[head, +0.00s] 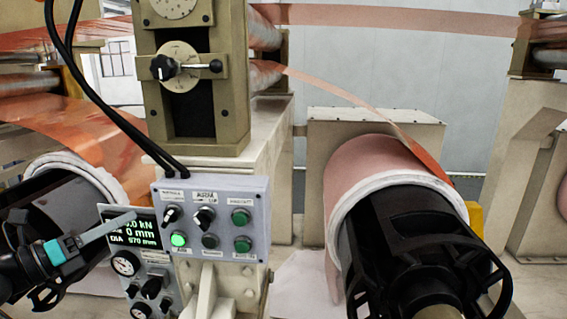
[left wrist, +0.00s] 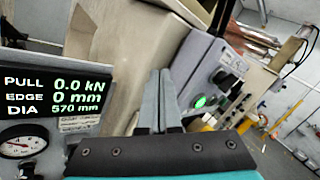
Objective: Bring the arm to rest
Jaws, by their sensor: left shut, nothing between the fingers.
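My left gripper (head: 130,216) reaches in from the left, with grey fingers and a teal band. Its fingers are shut with nothing between them. In the head view they pass in front of the small display (head: 143,232) and cover part of its text. In the left wrist view the closed fingers (left wrist: 160,80) point away between the display (left wrist: 52,102) and the grey button box (left wrist: 215,80). They look apart from both, though the exact gap is hard to judge. The display reads PULL 0.0 kN, EDGE 0 mm, DIA 570 mm. My right gripper is not in view.
The button box (head: 258,193) has knobs and buttons, one lit green. A gauge and knobs sit below the display. A copper foil roll (head: 375,165) with a black core stands at right, another roll (head: 85,170) at left. Black cables (head: 100,100) hang above the box.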

